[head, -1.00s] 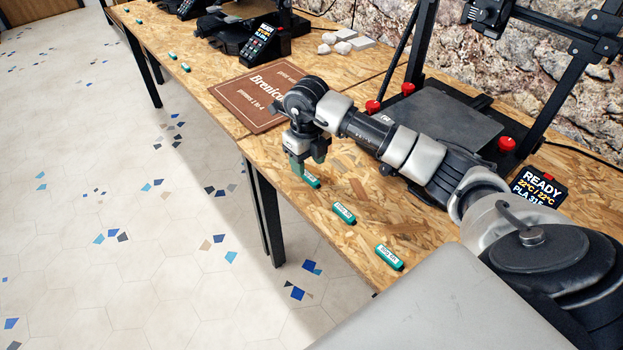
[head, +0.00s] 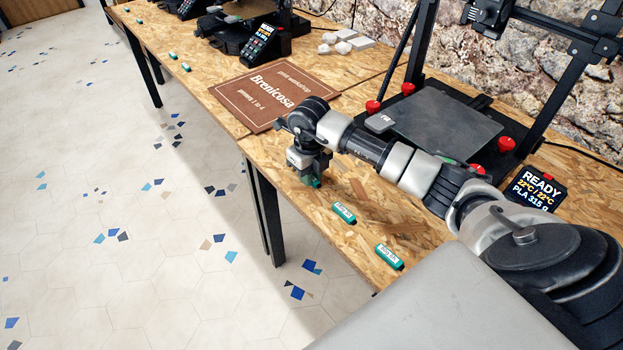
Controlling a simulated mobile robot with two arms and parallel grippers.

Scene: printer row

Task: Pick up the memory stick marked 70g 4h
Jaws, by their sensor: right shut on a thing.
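Three green memory sticks with white labels lie in a row along the front edge of the near table. My right gripper (head: 308,176) points down at the table and is shut on the farthest of these, a green memory stick (head: 315,183). Most of that stick is hidden by the gripper, and its label cannot be read. The middle stick (head: 344,213) and the nearest stick (head: 389,257) lie free, labels up; their print is too small to read surely. My left gripper is not in view.
A brown Brenicosa sign (head: 272,92) lies just beyond my right arm. A printer with a dark bed (head: 445,124) and red knobs stands behind the arm, with a READY display (head: 538,188) beside it. More sticks (head: 172,54) lie on the far table.

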